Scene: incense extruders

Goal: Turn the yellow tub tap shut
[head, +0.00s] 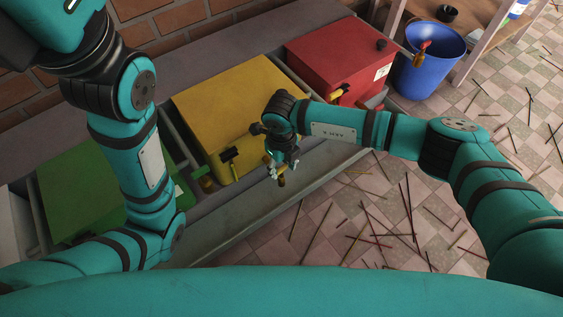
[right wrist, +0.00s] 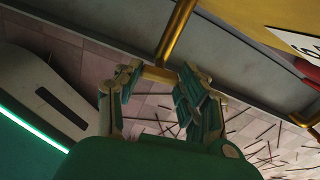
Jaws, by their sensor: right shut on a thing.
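The yellow tub (head: 225,98) stands in the middle of the head view, with a dark lever (head: 229,155) on its front. My right gripper (head: 276,167) is at the tub's front right side. Its two fingers, also in the right wrist view (right wrist: 157,95), are shut on a brass-coloured bar (right wrist: 160,74). This looks like part of the yellow tub tap, whose brass end (head: 281,181) shows below the gripper. A brass pipe (right wrist: 178,28) runs up from the bar. My arm and gripper hide much of the tap. My left gripper is out of view.
A green tub (head: 85,190) stands left, partly behind my left arm. A red tub (head: 325,55) with its own tap stands right, and a blue bucket (head: 428,68) beyond it. A grey ledge (head: 235,218) runs along the front. Thin sticks litter the tiled floor.

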